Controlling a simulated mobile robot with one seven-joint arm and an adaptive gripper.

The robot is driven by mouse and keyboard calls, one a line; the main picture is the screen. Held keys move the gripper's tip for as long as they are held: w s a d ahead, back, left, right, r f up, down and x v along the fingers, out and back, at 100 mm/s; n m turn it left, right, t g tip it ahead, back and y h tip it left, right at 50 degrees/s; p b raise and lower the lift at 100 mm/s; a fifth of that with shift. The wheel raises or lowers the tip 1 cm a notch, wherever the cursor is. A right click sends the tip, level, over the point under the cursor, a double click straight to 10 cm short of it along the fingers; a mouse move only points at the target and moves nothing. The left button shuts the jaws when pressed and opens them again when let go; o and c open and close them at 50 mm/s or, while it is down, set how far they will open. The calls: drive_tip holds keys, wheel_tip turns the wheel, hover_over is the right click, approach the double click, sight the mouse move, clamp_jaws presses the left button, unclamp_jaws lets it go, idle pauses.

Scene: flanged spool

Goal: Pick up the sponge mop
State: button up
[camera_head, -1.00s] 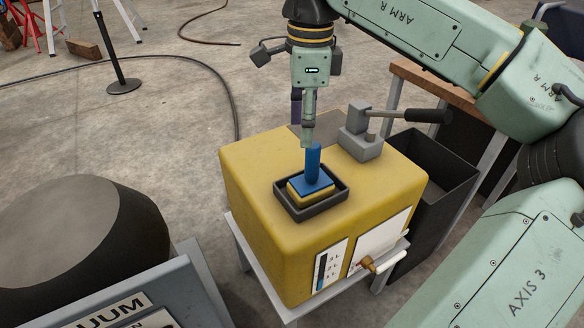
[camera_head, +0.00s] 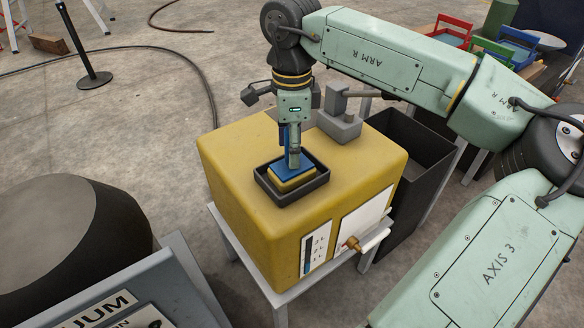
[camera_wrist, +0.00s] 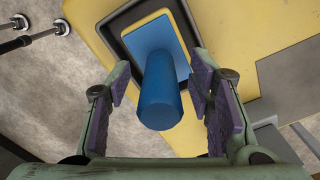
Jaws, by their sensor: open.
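The sponge mop (camera_head: 293,174) has a blue handle, a blue plate and a yellow sponge. It stands upright in a dark shallow tray (camera_head: 286,197) on top of the yellow block (camera_head: 237,195). In the wrist view the mop's blue handle (camera_wrist: 161,95) points towards the camera, between the two fingers. My gripper (camera_head: 294,160) is open and down around the handle, pointing downward. In the wrist view the purple pads of my gripper (camera_wrist: 162,100) stand apart on both sides of the handle, with gaps. The fingers partly hide the handle in the head view.
A grey lever fixture (camera_head: 340,122) stands behind the tray on the yellow block. A dark open bin (camera_head: 425,165) stands right of the block. A brass tap (camera_head: 352,243) juts from its front. The block's top right of the tray is clear.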

drive_tip(key=shift+f, duration=0.25)
clamp_jaws()
idle(0.4)
idle(0.4)
